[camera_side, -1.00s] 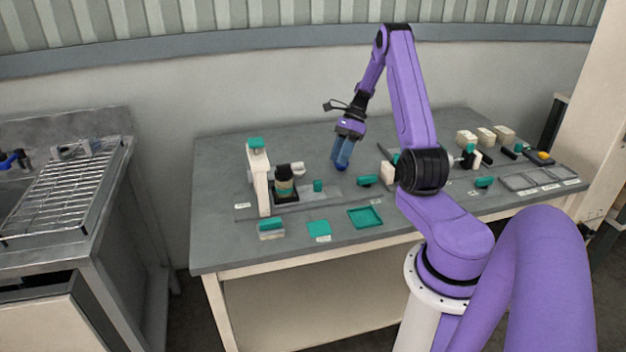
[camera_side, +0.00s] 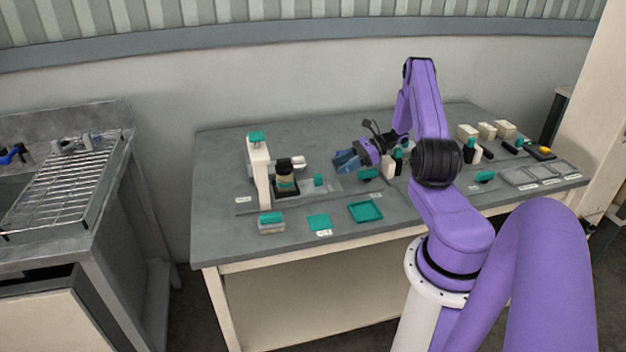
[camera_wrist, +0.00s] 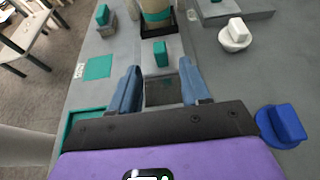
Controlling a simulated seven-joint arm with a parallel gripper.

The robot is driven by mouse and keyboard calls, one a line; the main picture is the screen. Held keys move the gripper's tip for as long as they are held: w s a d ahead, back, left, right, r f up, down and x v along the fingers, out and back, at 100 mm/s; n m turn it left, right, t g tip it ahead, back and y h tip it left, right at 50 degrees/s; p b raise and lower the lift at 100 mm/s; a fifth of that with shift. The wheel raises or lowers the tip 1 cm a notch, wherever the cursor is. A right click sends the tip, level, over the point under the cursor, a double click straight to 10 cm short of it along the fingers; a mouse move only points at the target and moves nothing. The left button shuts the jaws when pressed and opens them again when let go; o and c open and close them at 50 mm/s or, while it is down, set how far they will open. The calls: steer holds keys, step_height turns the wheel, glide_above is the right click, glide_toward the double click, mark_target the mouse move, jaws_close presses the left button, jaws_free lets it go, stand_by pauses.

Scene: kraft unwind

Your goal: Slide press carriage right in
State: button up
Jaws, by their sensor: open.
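The press, a cream upright with a teal top (camera_side: 257,160), stands on the left of the bench. My gripper (camera_side: 343,159) has blue fingers, open and empty, tilted leftward toward the press. In the wrist view the fingers (camera_wrist: 158,84) are spread, with the teal block beyond the tips, apart from them. The cylinder's top is cut off there.
A teal tray (camera_side: 365,212), a teal pad (camera_side: 319,222) and a teal-topped block (camera_side: 271,222) lie along the front. In the wrist view a white knob (camera_wrist: 235,36) and a blue knob (camera_wrist: 284,125) stand to the right. Cream boxes (camera_side: 487,131) stand at the back right.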

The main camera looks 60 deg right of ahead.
mark_target(321, 175)
steer(key=x, duration=1)
steer(key=shift+w+a+f, duration=0.15)
steer(key=shift+w+a, duration=0.05)
steer(key=shift+a, duration=0.05)
jaws_close()
